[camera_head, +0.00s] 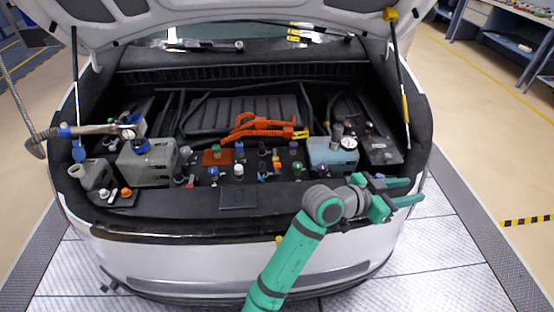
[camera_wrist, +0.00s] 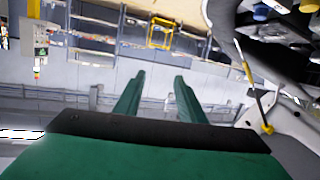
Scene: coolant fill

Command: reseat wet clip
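My gripper (camera_head: 408,191) is over the right front edge of the car's open engine bay, its fingers pointing right. It is open and empty; the wrist view shows clear space between its two green fingers (camera_wrist: 156,88). I cannot tell which small part is the wet clip.
A pale blue reservoir with a gauge (camera_head: 333,152) stands at the right of the bay, a grey reservoir (camera_head: 148,165) at the left with a hose nozzle (camera_head: 100,129). The raised lid is held by struts (camera_head: 404,105). Workbenches (camera_head: 505,40) stand far right; the floor between is clear.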

